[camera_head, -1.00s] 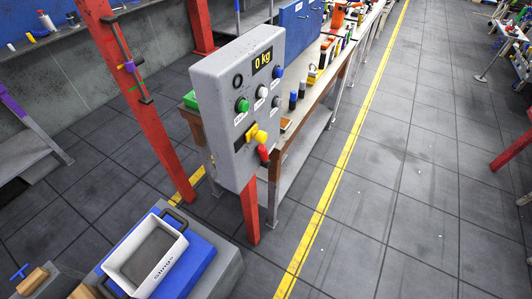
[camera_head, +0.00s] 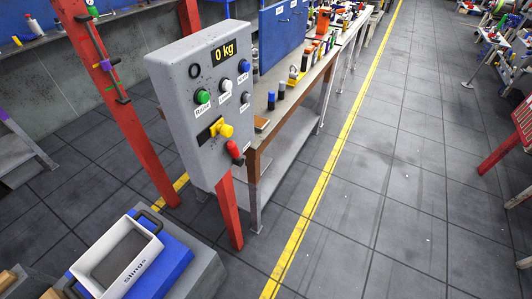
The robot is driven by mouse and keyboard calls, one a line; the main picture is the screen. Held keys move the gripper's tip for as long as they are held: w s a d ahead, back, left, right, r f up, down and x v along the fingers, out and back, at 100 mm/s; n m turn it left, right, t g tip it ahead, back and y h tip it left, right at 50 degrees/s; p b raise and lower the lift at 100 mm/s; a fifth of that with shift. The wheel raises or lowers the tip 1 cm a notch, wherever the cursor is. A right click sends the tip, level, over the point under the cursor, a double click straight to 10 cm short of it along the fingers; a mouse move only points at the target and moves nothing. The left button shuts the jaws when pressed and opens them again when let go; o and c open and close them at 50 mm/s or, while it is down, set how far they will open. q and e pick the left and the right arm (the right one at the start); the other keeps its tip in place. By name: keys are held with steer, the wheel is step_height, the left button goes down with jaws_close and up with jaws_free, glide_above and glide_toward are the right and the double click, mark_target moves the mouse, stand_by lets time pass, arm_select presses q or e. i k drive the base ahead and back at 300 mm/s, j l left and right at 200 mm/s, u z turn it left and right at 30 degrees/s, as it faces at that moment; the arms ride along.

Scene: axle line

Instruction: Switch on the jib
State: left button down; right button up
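A grey control panel (camera_head: 180,131) stands upright on a red post (camera_head: 229,212) left of centre. Below are a black round hole or socket (camera_head: 194,71), a green button (camera_head: 202,96), a white button (camera_head: 225,86), a blue button (camera_head: 244,66) and a grey button (camera_head: 245,97). Lower down are a yellow rotary switch (camera_head: 222,129) and a red handle (camera_head: 233,149). The button labels are too small to read surely. Neither of my grippers shows in the head view.
A white bin marked "Slings" (camera_head: 147,255) sits on a blue block at the lower left. A workbench (camera_head: 279,137) with tools runs back behind the panel. A red upright (camera_head: 128,130) stands left.

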mark_target(232, 147)
steer(key=k+l, duration=0.1)
steer(key=l, duration=0.45)
steer(key=l+z, duration=0.1)
steer(key=l, duration=0.4)
steer(key=k+l, duration=0.15)
steer(key=l, duration=0.4)
